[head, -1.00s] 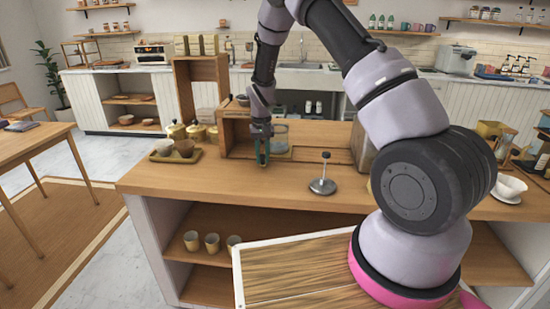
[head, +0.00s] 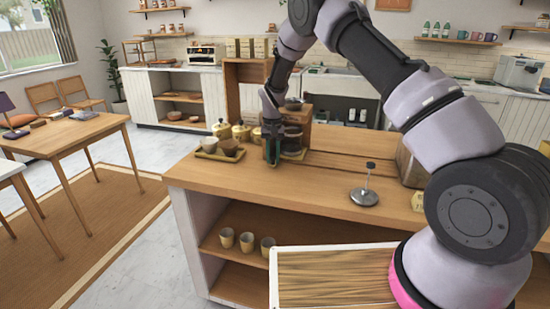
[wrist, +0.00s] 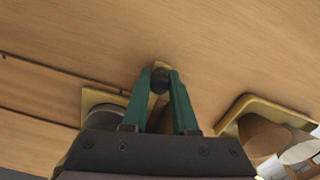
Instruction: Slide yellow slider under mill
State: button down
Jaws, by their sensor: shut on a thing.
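My gripper (head: 273,162) is low over the counter, just in front and left of the wooden mill (head: 305,132). In the wrist view its green fingers (wrist: 160,82) are shut on a small dark knob (wrist: 159,86), with a yellowish tab at it. The yellow slider (wrist: 90,98) shows beside the left finger, with a dark round shape over it. In the head view the slider's edge (head: 298,156) shows at the mill's foot, under a dark-looking jar (head: 292,138). The join between knob and slider is hidden by my gripper.
A tray (head: 207,155) with cups stands close left of my gripper, also at the wrist view's right (wrist: 235,108). A metal tamper (head: 364,196) stands right on the counter (head: 320,178). The counter's front middle is clear.

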jog(key=shift+a, duration=0.3)
jog(key=c, duration=0.7)
grip_release()
jog(key=shift+a, duration=0.1)
jog(key=shift+w+r, duration=0.1)
jog(key=shift+r, duration=0.05)
notch_tip(320, 180, up, 10)
jog(key=shift+r, duration=0.25)
